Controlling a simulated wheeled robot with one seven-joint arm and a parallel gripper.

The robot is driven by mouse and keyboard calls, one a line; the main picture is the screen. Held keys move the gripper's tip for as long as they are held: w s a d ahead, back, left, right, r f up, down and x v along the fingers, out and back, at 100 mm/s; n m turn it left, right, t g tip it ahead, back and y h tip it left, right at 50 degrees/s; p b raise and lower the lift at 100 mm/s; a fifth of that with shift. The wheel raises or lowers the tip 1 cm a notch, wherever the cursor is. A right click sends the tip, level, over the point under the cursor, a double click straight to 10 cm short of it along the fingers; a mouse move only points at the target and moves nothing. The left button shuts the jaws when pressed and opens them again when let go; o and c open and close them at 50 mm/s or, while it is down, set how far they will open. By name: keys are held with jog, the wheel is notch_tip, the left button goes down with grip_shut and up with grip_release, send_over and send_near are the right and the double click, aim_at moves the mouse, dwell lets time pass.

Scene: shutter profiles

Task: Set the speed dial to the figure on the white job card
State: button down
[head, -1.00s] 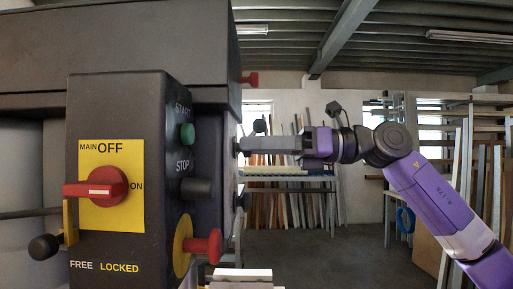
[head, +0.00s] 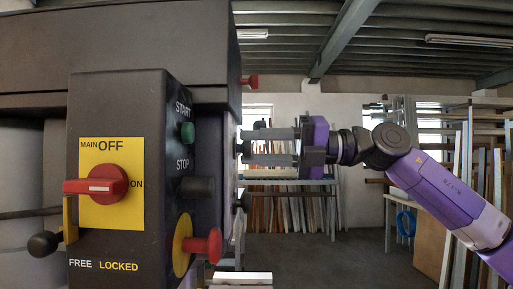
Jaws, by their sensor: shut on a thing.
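My gripper (head: 246,147) reaches in from the right, at the right side of the dark machine (head: 120,38). Its two grey fingers lie one above the other, with their tips at a small dark knob (head: 239,147) on that side. The gripper is shut on this knob, which appears to be the speed dial. The dial's face is edge-on, so I cannot read its figures or pointer. I cannot make out the white job card in this view.
The near panel carries a red main switch (head: 97,185), a green start button (head: 187,133), a dark stop button (head: 196,187) and a red mushroom button (head: 206,246) on yellow. A dark ball-ended lever (head: 43,244) is at lower left. Racks of profiles stand behind.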

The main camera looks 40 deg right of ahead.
jog(key=shift+d+m, duration=0.1)
jog(key=shift+m, duration=1.8)
jog(key=c, duration=1)
grip_release()
jog(key=shift+b+v, duration=0.55)
jog(key=shift+v, duration=3.35)
